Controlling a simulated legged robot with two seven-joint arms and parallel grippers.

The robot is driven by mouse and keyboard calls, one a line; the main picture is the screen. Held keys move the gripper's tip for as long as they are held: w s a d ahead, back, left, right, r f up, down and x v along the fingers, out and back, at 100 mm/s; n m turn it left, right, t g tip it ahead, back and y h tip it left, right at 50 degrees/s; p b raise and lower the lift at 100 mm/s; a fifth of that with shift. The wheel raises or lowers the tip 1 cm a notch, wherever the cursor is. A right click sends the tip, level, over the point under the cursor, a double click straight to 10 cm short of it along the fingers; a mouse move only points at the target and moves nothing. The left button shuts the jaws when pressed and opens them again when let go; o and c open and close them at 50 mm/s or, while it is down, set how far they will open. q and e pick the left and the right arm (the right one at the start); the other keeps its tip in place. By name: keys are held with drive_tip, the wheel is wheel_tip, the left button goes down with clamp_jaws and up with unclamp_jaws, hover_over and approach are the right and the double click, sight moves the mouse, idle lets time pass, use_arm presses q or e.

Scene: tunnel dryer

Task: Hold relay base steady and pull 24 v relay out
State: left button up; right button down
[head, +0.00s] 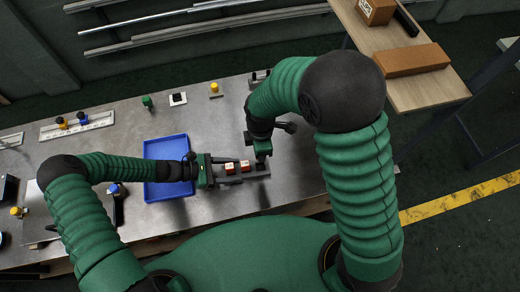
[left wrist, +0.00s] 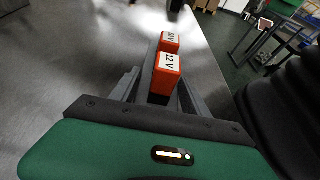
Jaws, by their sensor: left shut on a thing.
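The grey relay base (head: 240,178) lies on the metal bench, to the right of the blue tray. Two red-orange relays with white tops stand upright in it. The nearer one in the left wrist view is marked 12 V (left wrist: 167,75); the label of the other relay (left wrist: 169,42) is too small to read surely. No 24 V label is readable. My left gripper (head: 211,172) is shut on the left end of the base. My right gripper (head: 263,156) points down over the base's right end, just right of the relays. Its fingertips and anything between them are unclear.
The blue tray (head: 158,190) lies empty left of the base, under my left arm. A green part (head: 147,102), a white plate with a black part (head: 178,99) and a yellow-topped part (head: 215,89) stand behind. A wooden table (head: 420,92) with boxes is at the right.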

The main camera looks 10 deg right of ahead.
use_arm(q)
drive_tip(key=o, duration=1.7)
drive_tip(key=shift+c, duration=0.2)
drive_tip(key=v, duration=1.2)
